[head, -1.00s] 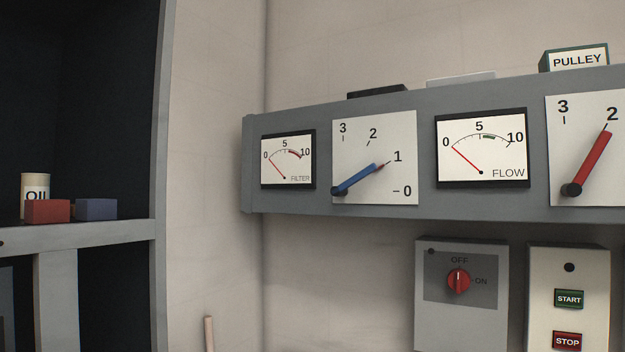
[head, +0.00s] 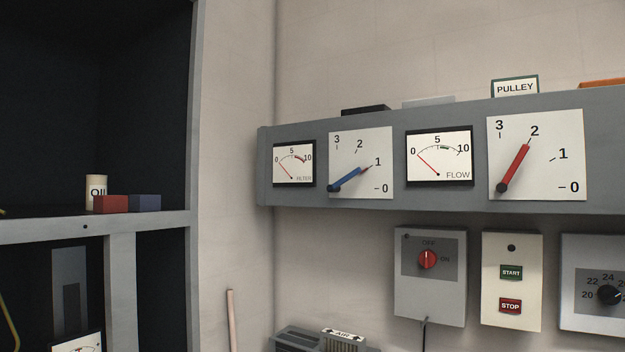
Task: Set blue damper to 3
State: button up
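The blue damper lever (head: 348,181) sits on a white scale plate (head: 375,145) marked 0 to 3, on the grey panel at the middle of the head view. Its pivot is at the lower left of the plate and its tip points at the 1. The 3 is at the top left of that plate. My gripper does not show in the head view.
A red lever (head: 515,165) on a similar plate points at 2. The FILTER gauge (head: 294,164) and FLOW gauge (head: 439,157) read 0. Below are an OFF/ON switch box (head: 429,300) and a START/STOP box (head: 511,295). A dark rack (head: 195,110) stands at the left.

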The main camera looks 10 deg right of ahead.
aim_at(335, 186)
jog(key=z, duration=0.15)
jog(key=i, duration=0.9)
jog(key=u, duration=0.1)
